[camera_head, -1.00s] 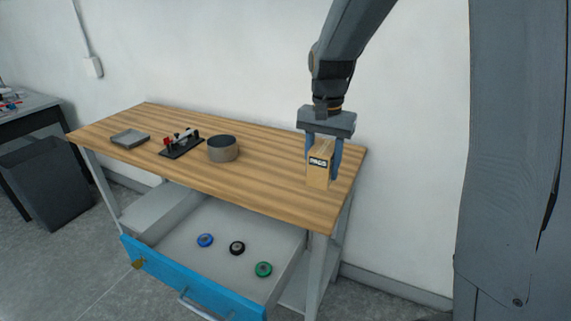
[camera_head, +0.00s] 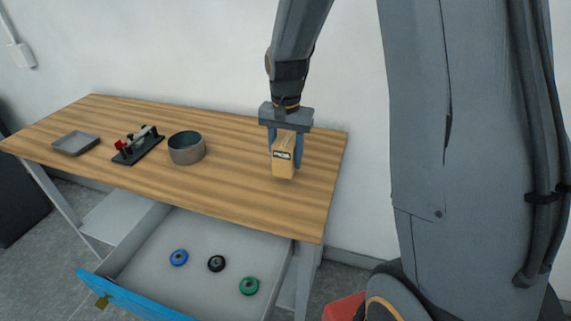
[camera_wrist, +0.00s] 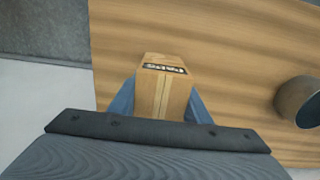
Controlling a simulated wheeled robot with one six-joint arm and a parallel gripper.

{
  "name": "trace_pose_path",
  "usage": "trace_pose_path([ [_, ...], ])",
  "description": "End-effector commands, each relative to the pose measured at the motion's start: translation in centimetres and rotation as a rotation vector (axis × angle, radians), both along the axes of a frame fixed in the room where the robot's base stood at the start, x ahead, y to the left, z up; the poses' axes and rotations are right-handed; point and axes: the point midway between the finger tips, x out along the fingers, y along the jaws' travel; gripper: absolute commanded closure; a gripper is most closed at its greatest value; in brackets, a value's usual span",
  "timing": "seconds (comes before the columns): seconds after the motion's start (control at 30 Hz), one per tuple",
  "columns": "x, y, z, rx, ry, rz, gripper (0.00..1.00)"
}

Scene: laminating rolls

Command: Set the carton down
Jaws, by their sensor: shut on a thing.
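The carton (camera_head: 283,158) is a small tan box with a dark printed label. It is upright between the two blue fingers of my gripper (camera_head: 285,150), which is shut on it. In the head view it is over the right part of the wooden tabletop (camera_head: 235,180). I cannot tell whether its base touches the wood. In the wrist view the carton (camera_wrist: 163,85) shows its top and label, with the fingers at either side.
A grey round pot (camera_head: 187,148), a black stand with a red part (camera_head: 138,146) and a shallow grey tray (camera_head: 76,143) stand to the left. Below, an open drawer (camera_head: 190,228) holds blue, black and green rolls. The wood around the carton is clear.

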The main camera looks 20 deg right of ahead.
Motion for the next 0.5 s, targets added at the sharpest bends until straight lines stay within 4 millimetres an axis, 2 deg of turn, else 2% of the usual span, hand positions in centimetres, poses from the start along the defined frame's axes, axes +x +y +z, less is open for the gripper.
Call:
trace_pose_path([
  [0.2, -0.1, -0.1, -2.9, 0.000, 0.002, -0.002, 0.89],
  [0.5, 0.0, -0.1, -3.4, 0.000, 0.000, -0.002, 0.89],
])
